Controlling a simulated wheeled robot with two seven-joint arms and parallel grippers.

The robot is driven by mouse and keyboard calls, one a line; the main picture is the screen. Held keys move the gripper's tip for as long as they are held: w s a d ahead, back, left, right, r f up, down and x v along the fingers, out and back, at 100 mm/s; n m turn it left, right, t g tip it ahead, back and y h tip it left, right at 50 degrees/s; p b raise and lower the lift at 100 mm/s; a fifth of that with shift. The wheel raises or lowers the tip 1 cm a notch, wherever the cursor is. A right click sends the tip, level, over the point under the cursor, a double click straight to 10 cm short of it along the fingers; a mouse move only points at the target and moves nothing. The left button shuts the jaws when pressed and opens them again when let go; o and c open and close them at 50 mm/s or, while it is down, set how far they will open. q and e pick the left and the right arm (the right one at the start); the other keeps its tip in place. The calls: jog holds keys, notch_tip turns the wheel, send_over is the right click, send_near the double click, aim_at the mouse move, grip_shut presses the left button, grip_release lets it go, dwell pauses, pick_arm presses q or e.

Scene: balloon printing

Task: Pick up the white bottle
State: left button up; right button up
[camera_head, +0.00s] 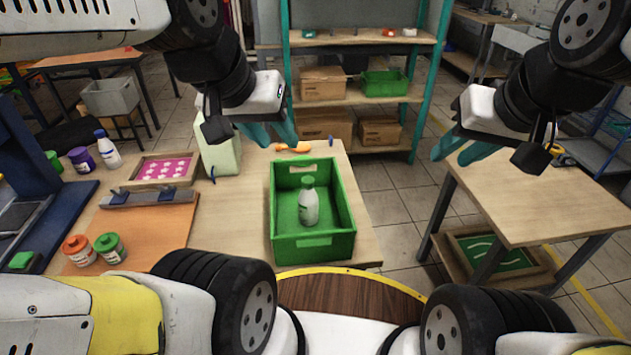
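A white bottle (309,206) with a pale green cap stands upright inside a green crate (343,243) on the wooden table. A second white bottle (109,153) with a blue cap stands at the back left of the table. My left gripper (272,134) is raised behind the crate, near its upper left side, with its teal fingers apart and nothing between them. My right gripper (460,150) is raised to the right of the crate, over the gap between the tables, with its teal fingers apart and empty. Neither gripper touches a bottle.
A pale green jug (222,156) stands left of the crate. A purple bottle (82,159), two paint jars (79,250) (110,247) and a pink printing frame (165,168) are further left. An orange-handled tool (293,148) lies behind the crate. A side table (540,195) stands at right.

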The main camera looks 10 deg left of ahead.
dwell(0.4)
jog(key=o, duration=0.6)
jog(key=shift+w+a, duration=0.1)
jog(key=shift+w, duration=0.15)
jog(key=o, duration=0.3)
jog(key=w+a, duration=0.1)
jog(key=w, duration=0.1)
jog(key=w+a+f+g, duration=0.1)
jog(key=w+a, duration=0.1)
jog(key=w, duration=0.1)
jog(key=w+a+g, duration=0.1)
jog(key=w+a, duration=0.1)
jog(key=shift+w+a+f+n, duration=0.15)
jog(key=shift+w+f+n, duration=0.1)
jog(key=shift+n, duration=0.15)
jog(key=n+g+h, duration=0.2)
jog(key=g, duration=0.2)
send_over(308, 195)
jog(key=w+a, duration=0.1)
jog(key=f, duration=1.9)
jog(key=shift+w+f, duration=0.2)
jog(key=shift+f, duration=0.05)
jog(key=shift+a+f, duration=0.1)
jog(key=shift+f, duration=0.25)
jog(key=shift+w+d+f, duration=0.1)
jog(key=shift+d+f, duration=0.1)
jog(key=shift+f, duration=1.6)
jog(key=shift+w+d+f, duration=0.1)
jog(key=shift+d+f, duration=0.1)
jog(key=shift+f, duration=1.6)
